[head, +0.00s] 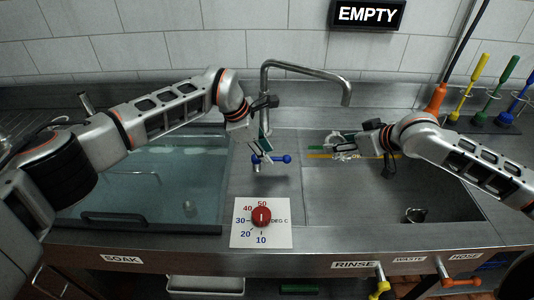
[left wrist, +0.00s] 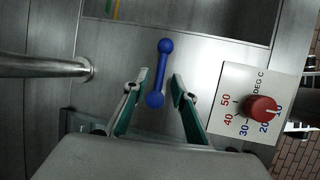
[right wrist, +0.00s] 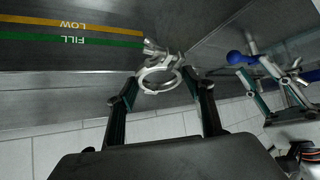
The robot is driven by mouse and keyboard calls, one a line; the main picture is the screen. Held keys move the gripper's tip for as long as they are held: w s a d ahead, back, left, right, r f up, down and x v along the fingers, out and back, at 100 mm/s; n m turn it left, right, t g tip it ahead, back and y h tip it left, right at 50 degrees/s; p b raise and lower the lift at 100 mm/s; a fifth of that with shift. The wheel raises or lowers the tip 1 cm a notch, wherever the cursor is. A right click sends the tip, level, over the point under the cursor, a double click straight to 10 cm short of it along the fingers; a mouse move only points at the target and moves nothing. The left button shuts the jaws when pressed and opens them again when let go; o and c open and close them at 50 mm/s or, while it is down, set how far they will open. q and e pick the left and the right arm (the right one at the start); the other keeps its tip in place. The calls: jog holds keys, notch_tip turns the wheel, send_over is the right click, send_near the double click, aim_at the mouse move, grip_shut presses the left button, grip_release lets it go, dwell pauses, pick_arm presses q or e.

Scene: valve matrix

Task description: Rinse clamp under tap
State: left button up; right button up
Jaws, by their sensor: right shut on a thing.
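The clamp (right wrist: 160,75) is a silver ring with a lug. My right gripper (right wrist: 158,78) is shut on it and holds it over the rinse basin (head: 448,185). In the head view the clamp (head: 345,155) appears below the spout of the curved steel tap (head: 346,95); the exact alignment is unclear. The tap's blue lever (head: 271,160) has a ball at each end. My left gripper (left wrist: 160,78) is open above or around one end of the lever (left wrist: 162,72), with a finger on either side and visible gaps. No water shows at the spout.
A covered soak basin (head: 145,180) lies left. A red temperature knob (head: 261,216) sits on the front ledge. Orange and green level lines (right wrist: 75,33) mark the basin wall. A drain (head: 415,214) shows at its bottom. Coloured brushes (head: 490,90) stand back right. A sign (head: 367,15) reads EMPTY.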

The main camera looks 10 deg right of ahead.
pick_arm(q)
jog(key=shift+d+f, duration=0.25)
jog(key=shift+f, duration=0.25)
grip_shut()
jog(key=shift+s+a+m+g, duration=0.2)
jog(key=shift+m+g, duration=0.15)
jog(key=shift+m, duration=0.5)
jog(key=shift+s+a+m+g, duration=0.15)
jog(key=shift+m+g, duration=0.2)
jog(key=shift+m, duration=0.5)
jog(key=shift+d, duration=0.1)
